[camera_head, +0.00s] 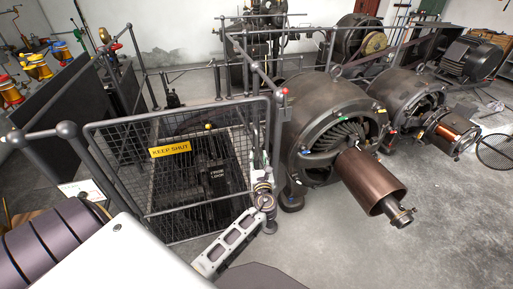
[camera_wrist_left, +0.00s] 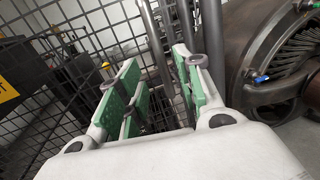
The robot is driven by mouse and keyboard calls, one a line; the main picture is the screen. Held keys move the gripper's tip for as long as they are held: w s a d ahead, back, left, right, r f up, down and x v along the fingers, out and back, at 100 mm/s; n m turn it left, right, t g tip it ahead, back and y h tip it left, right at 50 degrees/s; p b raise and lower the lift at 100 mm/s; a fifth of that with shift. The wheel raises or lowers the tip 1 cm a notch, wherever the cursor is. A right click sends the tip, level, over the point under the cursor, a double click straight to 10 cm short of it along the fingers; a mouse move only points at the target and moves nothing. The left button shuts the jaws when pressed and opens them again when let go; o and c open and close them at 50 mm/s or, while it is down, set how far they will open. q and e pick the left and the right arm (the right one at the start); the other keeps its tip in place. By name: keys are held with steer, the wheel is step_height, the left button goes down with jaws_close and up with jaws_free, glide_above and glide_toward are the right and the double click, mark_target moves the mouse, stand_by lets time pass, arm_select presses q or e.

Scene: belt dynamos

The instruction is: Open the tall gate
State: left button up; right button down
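The tall gate (camera_head: 180,213) is a dark mesh panel in a tube frame with a yellow KEEP SHUT sign (camera_head: 170,149). Its right edge stands close beside a grey post (camera_head: 279,125), and it looks closed or nearly so. My left gripper (camera_head: 260,163) is upright at the gate's right edge. In the left wrist view its green-padded fingers (camera_wrist_left: 157,95) are apart, with grey upright tubes (camera_wrist_left: 155,40) showing beyond and between them. I cannot tell whether the fingers touch a tube. The mesh (camera_wrist_left: 85,35) fills the left of that view. My right gripper is not in view.
A large dynamo (camera_head: 330,115) with a copper-brown drum (camera_head: 370,180) stands right of the gate. Dark machinery (camera_head: 215,170) sits behind the mesh. A dark ribbed roll (camera_head: 45,243) is at lower left. The floor at lower right is clear.

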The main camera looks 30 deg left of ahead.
mark_target(257, 148)
arm_select(q)
steer(key=shift+x, duration=4)
jaws_close()
